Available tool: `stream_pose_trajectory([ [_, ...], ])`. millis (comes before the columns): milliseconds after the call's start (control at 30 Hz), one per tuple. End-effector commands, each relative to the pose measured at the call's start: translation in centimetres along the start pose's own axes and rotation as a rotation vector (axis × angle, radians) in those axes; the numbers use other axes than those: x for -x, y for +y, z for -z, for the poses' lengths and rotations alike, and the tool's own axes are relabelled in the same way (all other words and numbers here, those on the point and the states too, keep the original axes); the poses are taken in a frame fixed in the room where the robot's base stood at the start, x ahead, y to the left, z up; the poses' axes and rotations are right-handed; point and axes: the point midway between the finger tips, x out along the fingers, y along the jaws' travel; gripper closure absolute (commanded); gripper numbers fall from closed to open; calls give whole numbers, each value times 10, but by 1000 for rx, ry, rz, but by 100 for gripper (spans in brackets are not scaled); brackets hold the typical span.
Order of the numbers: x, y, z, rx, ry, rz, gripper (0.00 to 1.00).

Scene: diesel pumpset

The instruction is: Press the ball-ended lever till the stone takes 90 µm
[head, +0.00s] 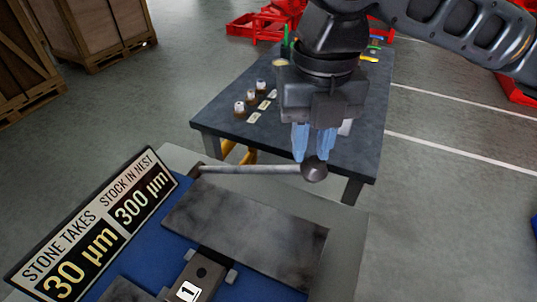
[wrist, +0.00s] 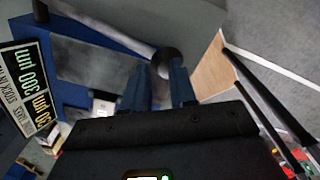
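The lever (head: 250,169) is a pale rod with a dark ball end (head: 315,172), lying nearly level in the head view. The ball also shows in the wrist view (wrist: 166,63), at the fingertips. My gripper (head: 312,154) points down over the ball, its two blue fingers spread with a gap between them. The fingertips are at the ball's upper edge; I cannot tell whether they touch it. The sign (head: 98,228) reads "STONE TAKES 30 µm" and "STOCK IN NEST 300 µm". The wrist view shows the same sign (wrist: 25,92).
A dark table (head: 215,112) behind carries small capped bottles (head: 240,108) and labels. Wooden crates (head: 100,30) stand at the back left. Open floor lies around.

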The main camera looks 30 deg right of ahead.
Motion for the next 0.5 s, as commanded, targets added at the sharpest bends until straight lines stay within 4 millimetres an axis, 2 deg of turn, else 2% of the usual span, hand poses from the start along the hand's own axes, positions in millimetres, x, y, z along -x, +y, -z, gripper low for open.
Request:
stream_pose_trajectory([
  [33, -8, -1, 1, 0, 2, -3, 79],
  [500, -43, -15, 10, -1, 1, -3, 79],
])
